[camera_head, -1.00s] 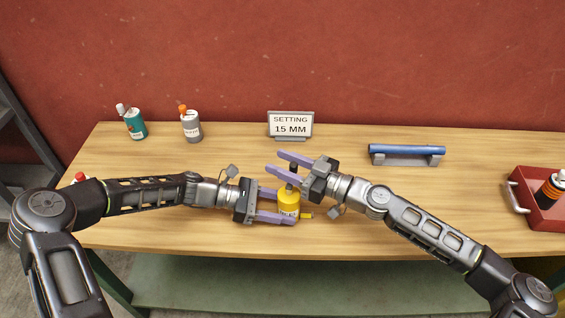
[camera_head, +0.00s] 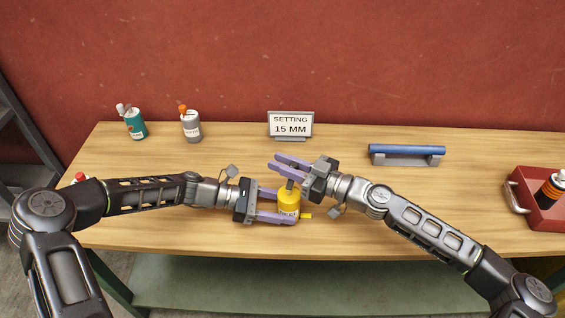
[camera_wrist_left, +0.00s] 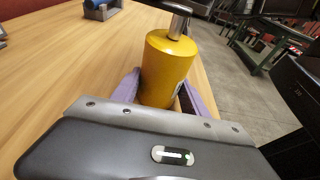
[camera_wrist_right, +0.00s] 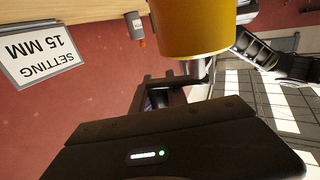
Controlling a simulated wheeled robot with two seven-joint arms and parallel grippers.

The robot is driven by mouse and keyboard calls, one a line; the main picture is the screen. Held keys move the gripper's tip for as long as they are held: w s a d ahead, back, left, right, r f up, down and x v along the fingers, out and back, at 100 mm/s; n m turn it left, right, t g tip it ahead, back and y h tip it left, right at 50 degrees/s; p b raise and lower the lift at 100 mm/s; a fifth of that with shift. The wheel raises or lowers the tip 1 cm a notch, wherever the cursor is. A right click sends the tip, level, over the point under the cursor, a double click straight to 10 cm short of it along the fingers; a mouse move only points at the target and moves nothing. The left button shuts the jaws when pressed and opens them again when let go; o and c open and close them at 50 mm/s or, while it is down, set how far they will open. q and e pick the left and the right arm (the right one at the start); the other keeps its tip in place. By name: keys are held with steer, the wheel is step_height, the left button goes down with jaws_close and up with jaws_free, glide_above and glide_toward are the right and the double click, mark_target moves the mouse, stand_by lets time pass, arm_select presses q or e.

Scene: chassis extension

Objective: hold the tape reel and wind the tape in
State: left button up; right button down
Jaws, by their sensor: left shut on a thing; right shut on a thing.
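The yellow tape reel (camera_head: 289,204) stands upright near the table's front edge, a short yellow tab (camera_head: 306,216) sticking out at its lower right. My left gripper (camera_head: 291,207) is shut on its body from the left; in the left wrist view the reel (camera_wrist_left: 168,68) sits between the purple fingers, its grey metal post (camera_wrist_left: 180,22) on top. My right gripper (camera_head: 280,165) comes from the right above the reel, its fingers closed around the upper part of the post, mostly hidden. The right wrist view shows the reel (camera_wrist_right: 190,28) upside down. The sign (camera_head: 290,124) reads "SETTING 15 MM".
A teal bottle (camera_head: 135,125) and a grey bottle (camera_head: 191,127) stand at the back left. A blue bar on a grey stand (camera_head: 406,155) lies at the back right. A red tray (camera_head: 543,216) holding a dark bottle is at the far right.

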steer(key=shift+a+g, duration=0.15)
steer(key=shift+g, duration=0.15)
steer(key=shift+s+a+f+n+g+y, duration=0.15)
steer(key=shift+s+a+n+g, duration=0.35)
steer(key=shift+n+g, duration=1.4)
steer(key=shift+s+a+r+n+g+y, duration=0.15)
steer(key=shift+s+a+n+g, duration=0.7)
steer(key=shift+g, duration=1.7)
steer(key=shift+s+a+f+n+g+y, duration=0.1)
steer(key=shift+s+a+n+g+y, duration=0.1)
steer(key=shift+n+g, duration=1.85)
steer(key=shift+g, duration=0.4)
steer(key=c, duration=1.3)
jaws_free()
steer(key=shift+r, duration=0.2)
